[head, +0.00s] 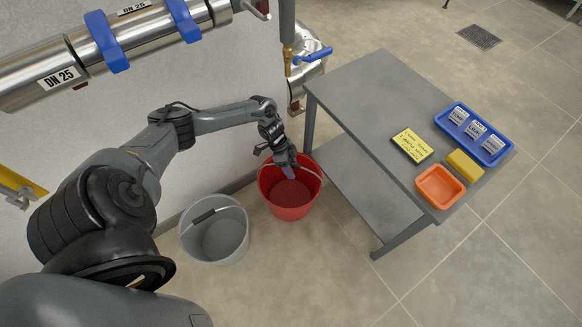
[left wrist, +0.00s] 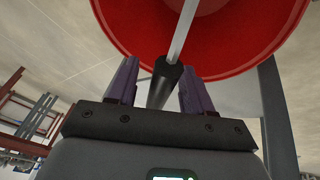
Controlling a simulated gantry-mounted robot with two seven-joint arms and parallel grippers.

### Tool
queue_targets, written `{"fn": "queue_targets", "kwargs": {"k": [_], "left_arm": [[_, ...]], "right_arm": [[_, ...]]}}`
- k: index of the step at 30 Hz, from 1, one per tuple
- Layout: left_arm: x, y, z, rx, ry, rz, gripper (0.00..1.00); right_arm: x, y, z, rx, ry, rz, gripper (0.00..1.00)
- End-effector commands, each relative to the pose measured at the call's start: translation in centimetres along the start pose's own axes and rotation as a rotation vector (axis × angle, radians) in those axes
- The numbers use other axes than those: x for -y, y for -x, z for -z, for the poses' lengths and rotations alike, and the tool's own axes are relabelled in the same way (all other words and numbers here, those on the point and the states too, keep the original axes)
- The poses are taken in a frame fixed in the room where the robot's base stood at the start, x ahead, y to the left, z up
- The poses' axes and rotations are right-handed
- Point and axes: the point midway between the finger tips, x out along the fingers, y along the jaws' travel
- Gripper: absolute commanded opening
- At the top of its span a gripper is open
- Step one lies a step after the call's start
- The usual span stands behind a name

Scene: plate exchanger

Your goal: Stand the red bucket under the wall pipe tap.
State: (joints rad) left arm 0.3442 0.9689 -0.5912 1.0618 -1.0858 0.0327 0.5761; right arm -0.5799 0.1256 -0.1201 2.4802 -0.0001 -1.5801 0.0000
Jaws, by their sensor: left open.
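The red bucket (head: 290,213) stands upright beside the grey table's left legs, and it fills the top of the left wrist view (left wrist: 262,35). In the head view it appears below the wall pipe tap (head: 288,57), which has a brass spout and a blue lever. I cannot tell whether it is directly under the spout. My left gripper (head: 288,172) is over the bucket's mouth, with its fingers open. In the left wrist view the black grip of the bucket's handle (left wrist: 164,82) lies between the two fingers. My right gripper is not in view.
A grey bucket (head: 214,236) stands left of the red one. The grey table (head: 360,95) at the right bears a blue tray, an orange tray, a yellow sponge and a yellow-labelled box. Steel pipes (head: 90,55) run along the wall. Floor right of the table is clear.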

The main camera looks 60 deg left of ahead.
Motion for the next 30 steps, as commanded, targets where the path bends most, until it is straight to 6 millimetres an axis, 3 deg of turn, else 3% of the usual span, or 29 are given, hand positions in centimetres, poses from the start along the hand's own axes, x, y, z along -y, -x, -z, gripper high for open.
{"fn": "queue_targets", "kwargs": {"k": [15,21,26,30], "left_arm": [[-0.1,8.6,0.2,0.001,0.000,0.002,0.51],[-0.1,11.0,0.1,0.001,0.000,0.000,0.51],[-0.5,11.1,0.4,0.001,-0.018,0.002,0.51],[-2.6,7.9,2.1,0.003,-0.098,0.017,0.51]], "right_arm": [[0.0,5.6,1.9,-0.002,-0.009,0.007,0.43],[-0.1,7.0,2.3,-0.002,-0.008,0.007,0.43],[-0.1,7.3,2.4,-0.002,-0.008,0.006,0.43],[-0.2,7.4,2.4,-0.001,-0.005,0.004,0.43]]}}
